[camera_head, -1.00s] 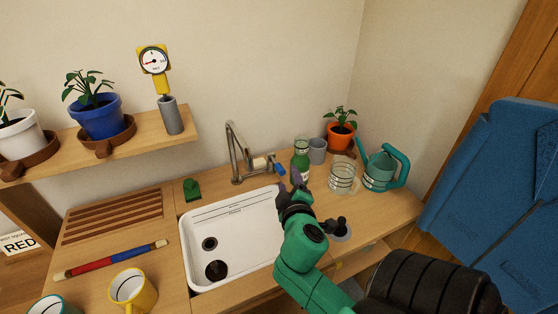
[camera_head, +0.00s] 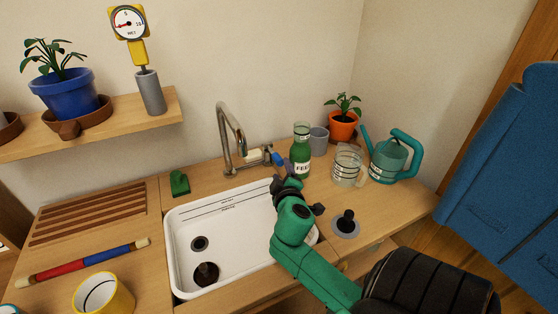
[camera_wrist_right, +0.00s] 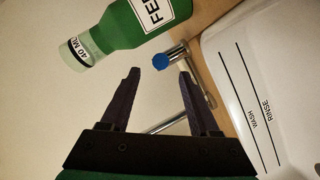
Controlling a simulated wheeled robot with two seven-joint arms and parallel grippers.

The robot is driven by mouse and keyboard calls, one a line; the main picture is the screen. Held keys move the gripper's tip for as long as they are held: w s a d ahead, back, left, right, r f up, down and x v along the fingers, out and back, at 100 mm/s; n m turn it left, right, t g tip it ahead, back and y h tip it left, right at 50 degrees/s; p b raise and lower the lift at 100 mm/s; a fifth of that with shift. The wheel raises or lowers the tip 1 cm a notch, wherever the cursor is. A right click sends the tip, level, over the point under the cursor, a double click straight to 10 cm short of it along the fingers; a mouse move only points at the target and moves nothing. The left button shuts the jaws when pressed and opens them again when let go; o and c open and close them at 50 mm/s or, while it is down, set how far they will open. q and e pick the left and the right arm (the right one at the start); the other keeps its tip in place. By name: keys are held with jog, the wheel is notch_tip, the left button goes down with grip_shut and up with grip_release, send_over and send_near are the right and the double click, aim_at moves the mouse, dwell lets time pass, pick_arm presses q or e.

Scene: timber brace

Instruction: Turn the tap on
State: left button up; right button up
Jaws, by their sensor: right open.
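The tap (camera_head: 224,134) is a grey metal spout standing behind the white sink (camera_head: 186,226). A short horizontal part runs right from its base to a handle with a blue end (camera_head: 277,158). My right gripper (camera_head: 281,172) is at this handle. In the right wrist view the gripper (camera_wrist_right: 159,74) is open, with one dark finger on each side of the blue end (camera_wrist_right: 160,62). The blue end appears just beyond the fingertips, and I cannot tell whether they touch it. No water shows at the spout. My left gripper is out of view.
A green bottle (camera_head: 301,155) stands close to the right gripper, with a grey cup (camera_head: 319,140), glass jar (camera_head: 347,165) and green watering can (camera_head: 387,162) further right. A black knob (camera_head: 346,222) is on the counter right of the arm. A green object (camera_head: 179,183) sits left of the tap.

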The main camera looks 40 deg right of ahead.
aim_at(280, 165)
jog(key=x, duration=0.7)
jog(key=shift+w+d+f, duration=0.1)
jog(key=shift+w+d, duration=0.1)
jog(key=shift+w, duration=0.05)
grip_shut()
dwell(0.9)
